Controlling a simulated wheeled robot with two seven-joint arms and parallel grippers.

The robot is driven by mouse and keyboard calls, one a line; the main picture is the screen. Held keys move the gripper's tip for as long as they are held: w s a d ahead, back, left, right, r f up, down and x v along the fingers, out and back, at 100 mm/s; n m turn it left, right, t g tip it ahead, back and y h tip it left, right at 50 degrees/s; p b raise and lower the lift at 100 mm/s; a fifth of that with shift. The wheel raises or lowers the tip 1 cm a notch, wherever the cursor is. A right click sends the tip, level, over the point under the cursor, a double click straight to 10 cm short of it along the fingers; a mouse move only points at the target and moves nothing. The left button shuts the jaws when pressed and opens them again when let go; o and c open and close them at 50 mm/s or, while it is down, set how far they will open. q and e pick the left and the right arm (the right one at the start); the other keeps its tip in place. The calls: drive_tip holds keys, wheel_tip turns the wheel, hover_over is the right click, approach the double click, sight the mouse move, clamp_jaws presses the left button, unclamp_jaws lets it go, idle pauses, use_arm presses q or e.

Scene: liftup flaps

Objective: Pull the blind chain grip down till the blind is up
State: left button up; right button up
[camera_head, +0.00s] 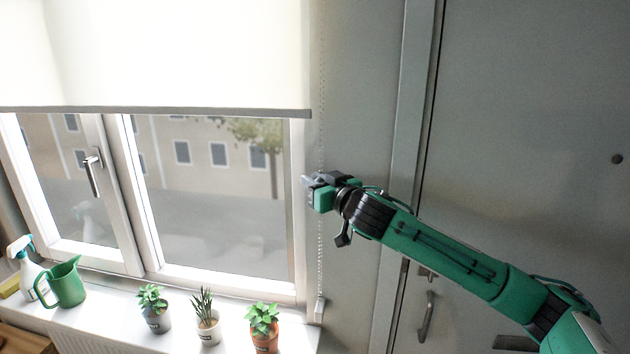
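The white roller blind (170,55) hangs over the upper part of the window, its grey bottom bar (200,112) well above the sill. The beaded chain (321,255) hangs down the wall to the right of the window, with a small pale piece (319,308) at its lower end. My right gripper (308,181) is at the chain, about midway along its visible length, pointing left. Any chain grip there is hidden by the gripper. My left gripper is not in view.
Potted plants (208,330), a green pitcher (67,285) and a spray bottle (27,270) stand on the sill. A window handle (92,175) sticks out on the left. A grey cabinet door (530,150) with a handle (426,317) is on the right.

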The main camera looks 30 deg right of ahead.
clamp_jaws()
wheel_tip(320, 180, down, 35)
drive_tip(key=b, duration=2.1)
drive_tip(key=shift+r, duration=0.15)
drive_tip(key=shift+a, duration=0.1)
drive_tip(key=shift+o, duration=1.8)
unclamp_jaws()
drive_tip(key=shift+r, duration=0.1)
